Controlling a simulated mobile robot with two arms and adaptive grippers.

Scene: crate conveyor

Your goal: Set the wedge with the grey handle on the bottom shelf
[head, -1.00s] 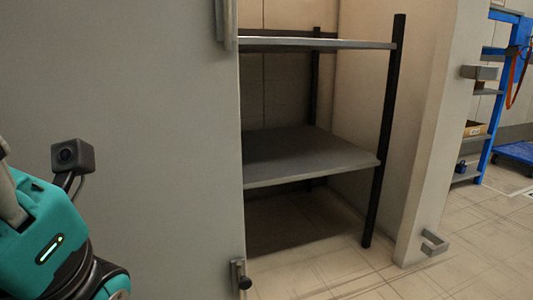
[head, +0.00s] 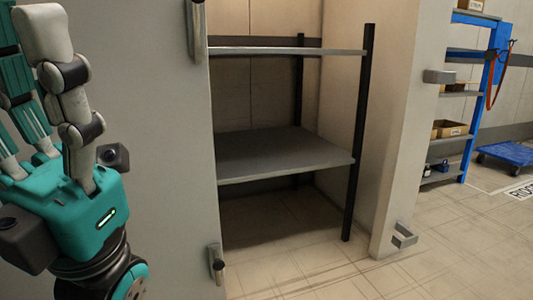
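A shelf rack with dark posts (head: 357,130) stands in a recess between pale panels. Two grey boards show: an upper board (head: 280,51) at the top and a lower board (head: 285,155) below it. The lower board is bare where I see it; its left part is cut off by the panel. Under it I see shaded floor. The wedge with the grey handle is not in view. My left gripper (head: 25,35) is at the left edge, fingers pointing up, spread and apparently empty, well left of the rack. My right gripper is not in view.
A pale panel (head: 160,170) with a handle (head: 216,264) stands between my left gripper and the rack. Another panel with a bracket (head: 404,236) stands right of it. Further right are blue shelving (head: 471,112) with boxes and a blue cart (head: 505,153). The floor in front is clear.

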